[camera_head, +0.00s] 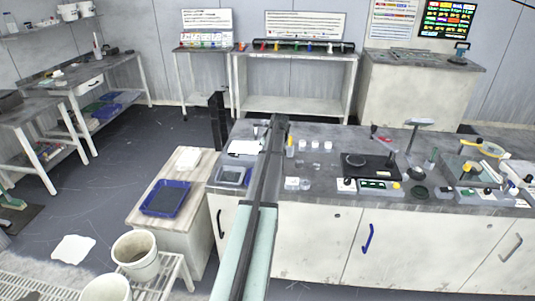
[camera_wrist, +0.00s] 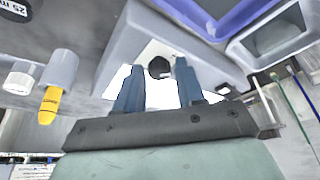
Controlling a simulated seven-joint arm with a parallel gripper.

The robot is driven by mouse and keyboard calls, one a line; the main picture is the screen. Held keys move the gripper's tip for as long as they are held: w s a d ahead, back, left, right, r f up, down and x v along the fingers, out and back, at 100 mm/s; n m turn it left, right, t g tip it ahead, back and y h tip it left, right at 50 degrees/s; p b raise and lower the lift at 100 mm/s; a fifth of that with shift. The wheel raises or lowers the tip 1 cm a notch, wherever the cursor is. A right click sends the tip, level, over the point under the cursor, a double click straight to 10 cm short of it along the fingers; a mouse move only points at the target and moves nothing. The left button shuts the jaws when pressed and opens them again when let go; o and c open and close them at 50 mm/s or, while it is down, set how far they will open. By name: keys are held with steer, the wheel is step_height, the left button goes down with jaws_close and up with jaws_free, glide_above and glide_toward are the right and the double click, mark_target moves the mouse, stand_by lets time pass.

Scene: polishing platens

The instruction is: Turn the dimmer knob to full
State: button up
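In the wrist view a round dark knob (camera_wrist: 160,67) sits on the white face of a grey box-shaped housing (camera_wrist: 120,60). I take it to be the dimmer knob. My gripper (camera_wrist: 158,78) is open, with one blue-grey finger on each side of the knob in the picture. Gaps show between the knob and both fingers, and I see no contact. I cannot tell whether the fingertips reach the knob's depth. The knob's setting is not readable. In the head view my arm covers this part of the bench, and I cannot make out the knob there.
In the wrist view, a yellow-tipped grey item (camera_wrist: 50,100) and a white-capped item (camera_wrist: 20,77) are left of the housing. A blue-edged part (camera_wrist: 225,20) is at upper right.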

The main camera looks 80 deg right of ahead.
jaws_close()
steer(key=shift+m, duration=0.3)
steer(key=m+g, duration=0.1)
steer(key=m, duration=0.2)
steer(key=shift+w+a+h, duration=0.15)
steer(key=shift+h, duration=0.25)
steer(key=m+g, duration=0.1)
steer(key=m, duration=0.2)
steer(key=m+g, duration=0.1)
steer(key=m, duration=0.2)
steer(key=shift+w+h, duration=0.1)
steer(key=shift+h, duration=0.2)
steer(key=m+g, duration=0.2)
steer(key=m, duration=0.2)
steer(key=shift+w, duration=0.15)
steer(key=shift+m+g+y, duration=0.6)
steer(key=shift+m+g, duration=0.1)
steer(key=shift+m, duration=1.4)
